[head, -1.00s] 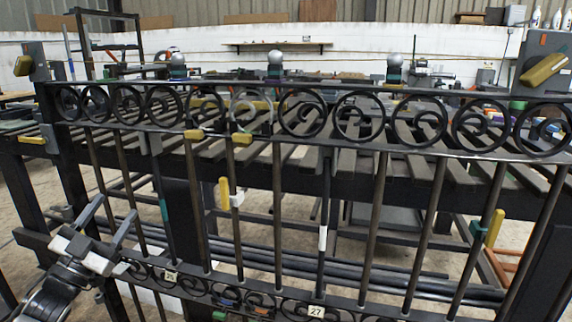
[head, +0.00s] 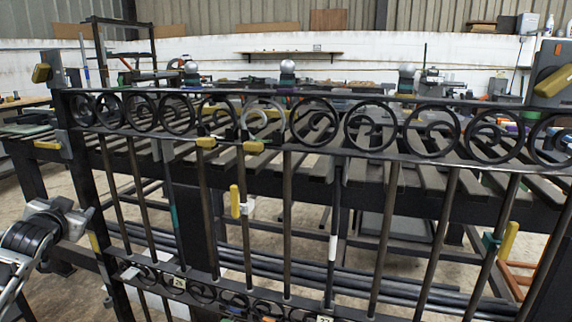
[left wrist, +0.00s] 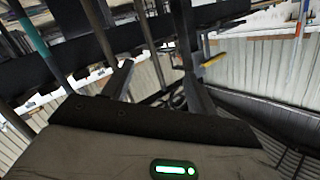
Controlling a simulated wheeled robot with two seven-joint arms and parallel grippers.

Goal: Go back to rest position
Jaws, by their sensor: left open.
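The black scroll gate (head: 414,158) stands upright across the head view, with a row of scroll rings under its top rail and upright bars below. One lighter grey scroll (head: 262,138) sits in that row. My left gripper (head: 88,214) is at the far left, beside the gate's left post, and part of its arm is cut off by the picture edge. In the left wrist view my left gripper's two fingers (left wrist: 158,78) stand apart with nothing between them. My right gripper is not in view.
Yellow-handled clamps (head: 235,201) are fixed on the gate. A slatted bench (head: 350,190) stands close behind it. Dark bars (head: 400,276) lie beneath the bench. A white wall with a shelf (head: 290,54) is at the back. Bare floor shows at the lower left.

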